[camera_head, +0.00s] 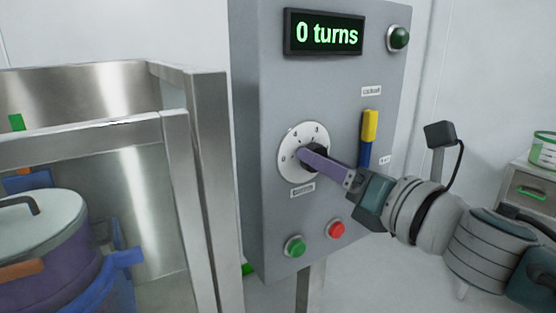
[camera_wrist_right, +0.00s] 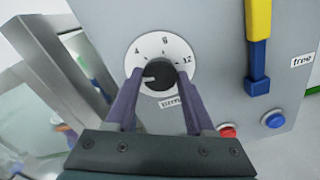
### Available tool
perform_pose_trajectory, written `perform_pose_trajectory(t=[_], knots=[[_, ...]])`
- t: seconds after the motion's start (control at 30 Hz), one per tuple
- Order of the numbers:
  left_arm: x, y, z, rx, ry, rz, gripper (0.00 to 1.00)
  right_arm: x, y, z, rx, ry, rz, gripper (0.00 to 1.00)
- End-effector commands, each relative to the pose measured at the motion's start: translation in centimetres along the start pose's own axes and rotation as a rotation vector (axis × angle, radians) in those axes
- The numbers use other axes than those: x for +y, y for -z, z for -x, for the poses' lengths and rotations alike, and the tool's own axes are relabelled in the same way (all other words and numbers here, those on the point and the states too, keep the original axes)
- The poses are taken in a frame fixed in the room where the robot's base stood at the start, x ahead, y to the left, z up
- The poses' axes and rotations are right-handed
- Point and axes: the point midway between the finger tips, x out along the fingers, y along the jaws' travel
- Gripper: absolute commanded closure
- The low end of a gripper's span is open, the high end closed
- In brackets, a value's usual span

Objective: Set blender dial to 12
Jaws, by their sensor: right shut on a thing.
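The blender dial is a black knob (camera_wrist_right: 160,76) on a round white numbered plate (camera_head: 291,139) on the grey control panel (camera_head: 257,205). My right gripper (camera_head: 309,156) is at the knob, its purple fingers shut on the knob's two sides. In the right wrist view the fingers (camera_wrist_right: 158,85) flank the knob, and the plate reads 4, 8 and 12. The knob's light pointer mark is at its left side, below the 4 and away from the 12. The display (camera_head: 324,33) reads "0 turns". My left gripper is not in view.
A yellow and blue lever (camera_head: 368,135) stands right of the dial. A green button (camera_head: 295,246) and a red button (camera_head: 336,229) sit below. A dark green lamp (camera_head: 398,38) is at the top right. A steel frame (camera_head: 203,190) stands close on the left.

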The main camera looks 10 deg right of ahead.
Motion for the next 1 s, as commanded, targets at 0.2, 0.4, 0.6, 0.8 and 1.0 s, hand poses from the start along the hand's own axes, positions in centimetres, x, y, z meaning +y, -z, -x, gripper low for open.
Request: perform_pose_trajectory(t=[0.2,0.4,0.6,0.8,1.0], knots=[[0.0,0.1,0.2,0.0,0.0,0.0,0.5,0.0,-0.1,0.0,0.0,0.0,-0.206,1.0],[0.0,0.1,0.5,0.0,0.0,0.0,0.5,0.0,-0.1,0.0,0.0,0.0,-0.396,1.0],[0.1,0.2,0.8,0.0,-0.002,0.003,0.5,0.0,-0.1,0.0,0.0,0.0,-0.587,1.0],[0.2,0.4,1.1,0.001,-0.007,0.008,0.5,0.0,-0.1,0.0,0.0,-0.001,-0.777,1.0],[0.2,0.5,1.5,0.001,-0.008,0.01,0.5,0.0,-0.1,0.0,0.0,0.0,-0.966,1.0]])
